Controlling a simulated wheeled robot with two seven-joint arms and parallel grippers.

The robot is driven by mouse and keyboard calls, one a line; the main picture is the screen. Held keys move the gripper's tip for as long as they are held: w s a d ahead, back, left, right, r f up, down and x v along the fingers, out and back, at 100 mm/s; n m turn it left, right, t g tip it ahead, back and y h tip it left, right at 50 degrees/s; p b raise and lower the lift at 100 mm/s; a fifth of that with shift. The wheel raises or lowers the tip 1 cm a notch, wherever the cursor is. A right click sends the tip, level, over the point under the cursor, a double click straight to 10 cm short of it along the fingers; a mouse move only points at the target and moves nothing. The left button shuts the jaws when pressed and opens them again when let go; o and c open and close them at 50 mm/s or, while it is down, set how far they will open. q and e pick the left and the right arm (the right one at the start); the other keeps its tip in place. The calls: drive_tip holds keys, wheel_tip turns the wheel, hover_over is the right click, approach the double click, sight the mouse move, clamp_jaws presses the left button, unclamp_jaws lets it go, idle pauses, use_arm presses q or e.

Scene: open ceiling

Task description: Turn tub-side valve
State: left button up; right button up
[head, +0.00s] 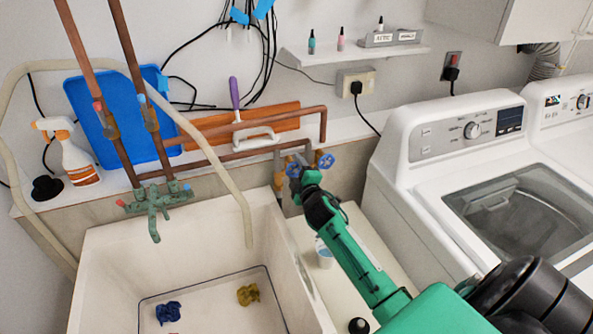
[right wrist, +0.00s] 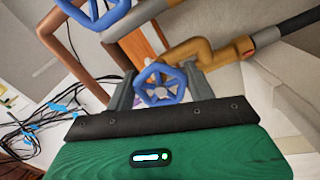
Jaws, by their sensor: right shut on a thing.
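Two blue handwheel valves sit on the copper pipes behind the gap between tub and washer. The tub-side valve (head: 293,169) is the left one in the head view, partly hidden by my gripper. The other valve (head: 326,161) is just to its right. My right gripper (head: 304,178) reaches in from the lower right and is shut on the tub-side valve. In the right wrist view, the valve's wheel (right wrist: 161,84) sits between the two grey fingers, and the other blue wheel (right wrist: 95,12) shows at the upper left. My left gripper is not in view.
The white utility tub (head: 100,262) with a green faucet (head: 156,205) stands left of my arm. A washer (head: 420,195) stands to the right. A beige hose (head: 222,172) loops over the tub. A spray bottle (head: 72,158) stands on the ledge.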

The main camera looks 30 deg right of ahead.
drive_tip(key=m, duration=0.4)
drive_tip(key=shift+f+m, duration=0.15)
drive_tip(key=shift+m, duration=0.15)
drive_tip(key=m, duration=0.3)
drive_tip(key=m+p, duration=0.1)
drive_tip(key=m, duration=0.1)
drive_tip(key=shift+a+f+m, duration=0.15)
drive_tip(key=shift+a+m, duration=0.05)
drive_tip(key=shift+m, duration=0.2)
drive_tip(key=o, duration=1)
drive_tip(key=b+v, duration=0.3)
drive_tip(key=v, duration=1)
drive_tip(key=shift+s, duration=0.4)
